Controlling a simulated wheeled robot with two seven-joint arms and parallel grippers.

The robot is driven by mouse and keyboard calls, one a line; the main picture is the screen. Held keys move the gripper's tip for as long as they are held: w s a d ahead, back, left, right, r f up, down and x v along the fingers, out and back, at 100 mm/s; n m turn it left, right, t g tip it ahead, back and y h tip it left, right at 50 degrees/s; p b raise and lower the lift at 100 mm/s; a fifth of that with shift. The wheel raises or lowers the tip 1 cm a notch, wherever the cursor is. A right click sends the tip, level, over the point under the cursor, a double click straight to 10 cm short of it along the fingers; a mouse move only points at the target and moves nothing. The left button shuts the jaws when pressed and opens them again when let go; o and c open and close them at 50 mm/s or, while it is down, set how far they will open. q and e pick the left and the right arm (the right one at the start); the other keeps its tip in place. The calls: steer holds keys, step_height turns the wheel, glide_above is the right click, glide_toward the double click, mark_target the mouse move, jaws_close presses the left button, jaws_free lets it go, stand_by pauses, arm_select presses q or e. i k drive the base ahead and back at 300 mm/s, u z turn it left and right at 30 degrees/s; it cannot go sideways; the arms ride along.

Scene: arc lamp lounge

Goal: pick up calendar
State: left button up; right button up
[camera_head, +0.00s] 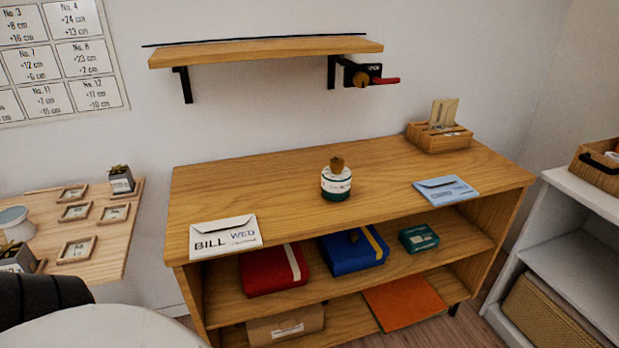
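I cannot make out a thing that is clearly a calendar. A wall sheet (62,60) at the upper left is printed with a grid of numbered boxes and centimetre values, and its left and top parts are cut off by the picture edge. A white envelope (224,236) marked "BILL WED" lies at the front left of the wooden shelf unit's top (270,190). A blue envelope (446,190) lies at its right. Neither of my grippers is in view.
A round white-and-green pot (336,182) stands mid-top, with a wooden organizer (438,138) at the back right. Red (270,272) and blue (353,250) boxes lie on the shelf below. A wall shelf (265,50) juts out above. Small framed tiles (76,250) lie on the left table.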

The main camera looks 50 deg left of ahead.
mark_target(334, 188)
steer(key=u, duration=1.85)
